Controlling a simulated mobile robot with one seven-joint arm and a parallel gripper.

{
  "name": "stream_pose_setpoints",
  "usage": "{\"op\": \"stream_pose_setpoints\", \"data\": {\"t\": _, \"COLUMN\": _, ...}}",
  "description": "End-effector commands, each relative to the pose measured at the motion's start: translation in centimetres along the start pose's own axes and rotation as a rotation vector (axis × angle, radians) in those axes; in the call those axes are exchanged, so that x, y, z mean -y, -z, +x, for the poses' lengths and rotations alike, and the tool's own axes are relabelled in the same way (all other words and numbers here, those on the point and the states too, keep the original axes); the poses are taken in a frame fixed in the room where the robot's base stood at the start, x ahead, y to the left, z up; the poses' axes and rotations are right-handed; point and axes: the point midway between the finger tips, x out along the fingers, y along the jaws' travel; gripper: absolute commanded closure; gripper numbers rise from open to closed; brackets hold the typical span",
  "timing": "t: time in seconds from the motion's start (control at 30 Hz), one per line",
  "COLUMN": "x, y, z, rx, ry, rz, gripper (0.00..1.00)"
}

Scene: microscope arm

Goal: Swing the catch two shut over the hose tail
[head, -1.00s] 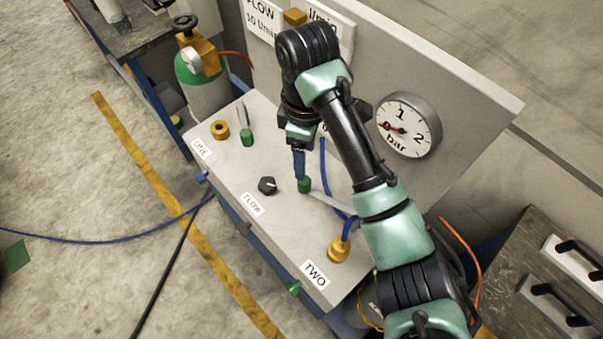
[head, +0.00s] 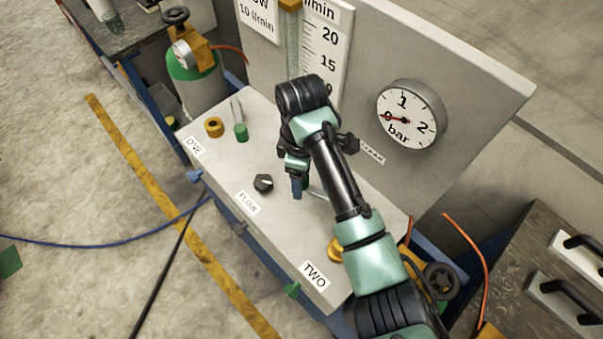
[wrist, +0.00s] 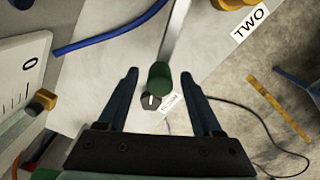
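Catch two is a silver lever (wrist: 176,30) with a green knob (wrist: 159,77) at its end. In the head view a bit of the lever (head: 318,193) shows beside my fingers, and its knob is mostly hidden. My gripper (head: 297,187) points down at the knob. In the wrist view my gripper (wrist: 159,74) is open, its fingers apart on either side of the knob, with gaps visible. The brass fitting (head: 335,250) near the TWO label (head: 315,275) is partly hidden by my arm.
The black FLOW knob (head: 263,183) stands close to my gripper. Catch one's green knob (head: 241,132) and a brass fitting (head: 214,127) are at the bench's far left. A panel with a bar gauge (head: 410,114) rises behind. A gas bottle (head: 195,85) stands beyond the bench.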

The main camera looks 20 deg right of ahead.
Motion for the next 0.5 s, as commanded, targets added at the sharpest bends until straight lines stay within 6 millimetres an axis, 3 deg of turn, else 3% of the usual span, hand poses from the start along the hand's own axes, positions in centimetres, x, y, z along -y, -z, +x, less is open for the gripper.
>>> {"op": "stream_pose_setpoints", "data": {"t": 0.03, "x": 0.01, "y": 0.00, "z": -0.01, "rx": 0.000, "ry": 0.000, "rz": 0.000, "gripper": 0.40}}
{"op": "stream_pose_setpoints", "data": {"t": 0.37, "x": 0.00, "y": 0.02, "z": -0.04, "rx": 0.000, "ry": 0.000, "rz": 0.000, "gripper": 1.00}}
{"op": "stream_pose_setpoints", "data": {"t": 0.5, "x": 0.00, "y": 0.02, "z": -0.05, "rx": -0.001, "ry": 0.000, "rz": 0.000, "gripper": 1.00}}
